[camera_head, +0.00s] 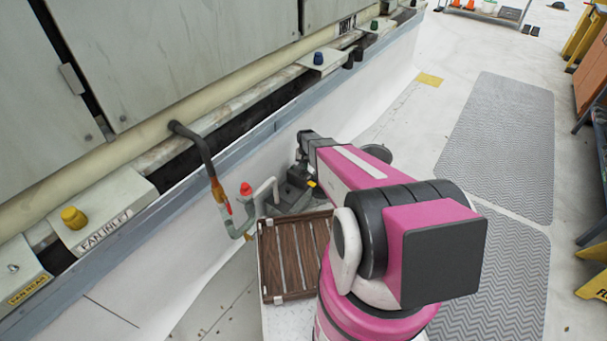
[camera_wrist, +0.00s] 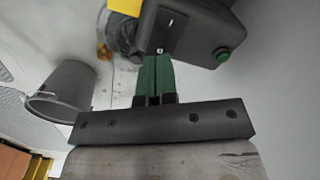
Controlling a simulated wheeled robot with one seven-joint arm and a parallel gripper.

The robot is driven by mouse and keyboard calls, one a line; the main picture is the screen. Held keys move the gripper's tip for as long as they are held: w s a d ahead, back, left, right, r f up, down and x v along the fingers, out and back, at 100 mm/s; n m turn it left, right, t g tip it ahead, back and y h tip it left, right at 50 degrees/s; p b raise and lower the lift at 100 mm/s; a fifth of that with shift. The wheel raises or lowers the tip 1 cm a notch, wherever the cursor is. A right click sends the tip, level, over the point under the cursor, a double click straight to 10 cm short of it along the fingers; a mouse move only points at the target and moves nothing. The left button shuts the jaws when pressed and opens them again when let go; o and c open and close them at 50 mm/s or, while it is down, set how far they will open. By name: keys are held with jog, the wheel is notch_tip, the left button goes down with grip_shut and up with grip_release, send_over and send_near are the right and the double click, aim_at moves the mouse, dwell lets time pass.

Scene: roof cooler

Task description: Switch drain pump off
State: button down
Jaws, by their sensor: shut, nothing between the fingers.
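The drain pump (camera_head: 290,193) is a dark grey unit on the floor beside the wall, left of my arm in the head view. In the wrist view a dark grey box (camera_wrist: 190,28), which seems to be part of it, has a round green button (camera_wrist: 222,54) on its right and a small pale mark or switch near its lower left. My gripper (camera_wrist: 155,60) has green fingers, shut together and empty, with their tips at the box's lower left edge. Whether they touch it I cannot tell. In the head view the gripper (camera_head: 303,165) is small and partly hidden by the arm.
A grey bucket (camera_wrist: 62,88) is at left in the wrist view. Cooler panels and a ledge run along the left. Grey mats (camera_head: 500,140) cover open floor at right.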

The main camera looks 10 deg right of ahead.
jog(key=shift+f, duration=1.1)
dwell(0.6)
jog(key=shift+r, duration=3.55)
jog(key=s+r+n, duration=0.3)
jog(key=s+r, duration=2)
jog(key=s, duration=0.2)
jog(key=shift+s+r, duration=0.15)
jog(key=shift+r, duration=0.2)
